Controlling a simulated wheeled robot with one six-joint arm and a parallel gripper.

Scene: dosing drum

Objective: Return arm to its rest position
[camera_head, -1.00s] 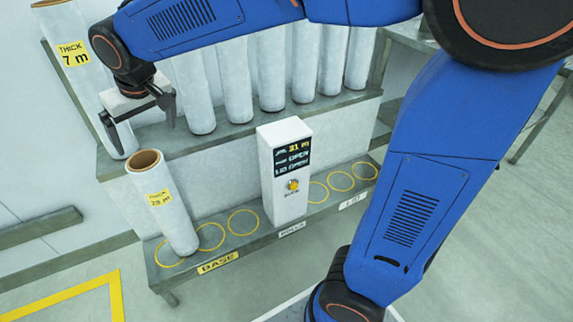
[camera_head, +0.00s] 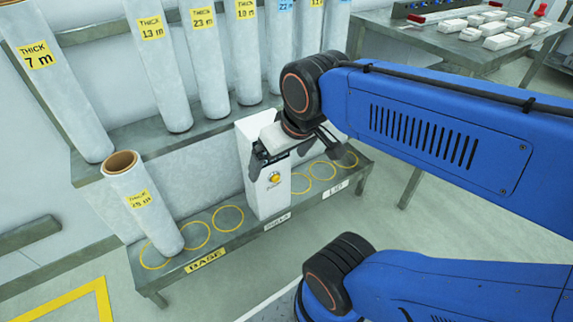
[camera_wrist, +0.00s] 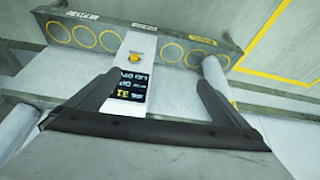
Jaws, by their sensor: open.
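My gripper (camera_head: 292,150) is open and empty in the head view, in front of the upper part of a white control box (camera_head: 265,200). It hides most of the box's screen. In the wrist view my gripper (camera_wrist: 160,100) shows its two fingers spread apart, with the box (camera_wrist: 131,62) and its dark screen seen between them. I cannot tell whether the fingers touch the box. The blue arm reaches in from the right of the head view.
A roll labelled THICK (camera_head: 143,205) stands tilted in the picture on a yellow ring of the low bench (camera_head: 165,280). Several white rolls (camera_head: 160,70) stand on the shelf behind. A table (camera_head: 440,42) with white blocks is at the back right.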

